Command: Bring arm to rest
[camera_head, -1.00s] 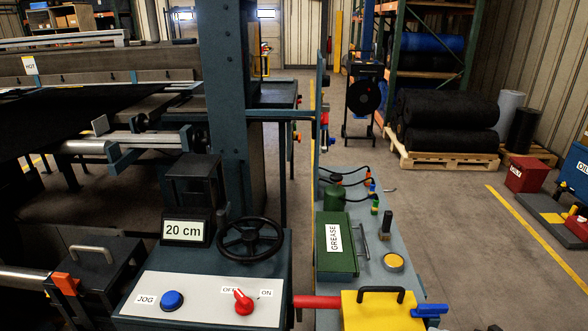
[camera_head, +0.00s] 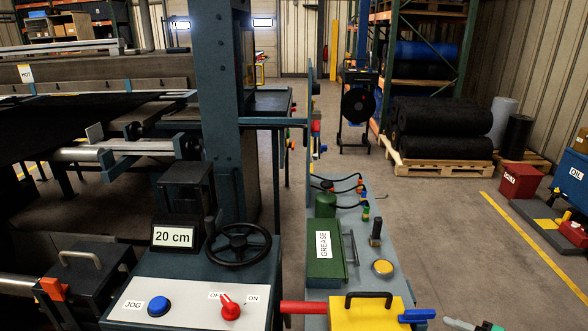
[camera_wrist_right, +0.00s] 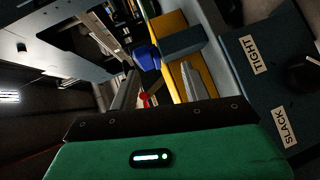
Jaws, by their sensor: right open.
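My right gripper (camera_wrist_right: 157,95) is open in the right wrist view, with nothing between its two grey fingers. Beyond the fingers are a blue handle (camera_wrist_right: 147,58), a yellow block (camera_wrist_right: 170,28) and a small red part (camera_wrist_right: 145,99), apart from the fingers as far as I can tell. In the head view only a small part of my right gripper (camera_head: 474,325) shows at the bottom edge, right of the yellow box (camera_head: 350,315) and its blue lever (camera_head: 416,315). My left arm and gripper are not in view.
The control panel (camera_head: 185,299) has a blue JOG button (camera_head: 159,306), a red OFF/ON knob (camera_head: 230,308) and a handwheel (camera_head: 238,245). A green GREASE box (camera_head: 316,236) stands on the bench beside it. Open floor lies right of the bench. TIGHT and SLACK labels (camera_wrist_right: 257,54) show in the wrist view.

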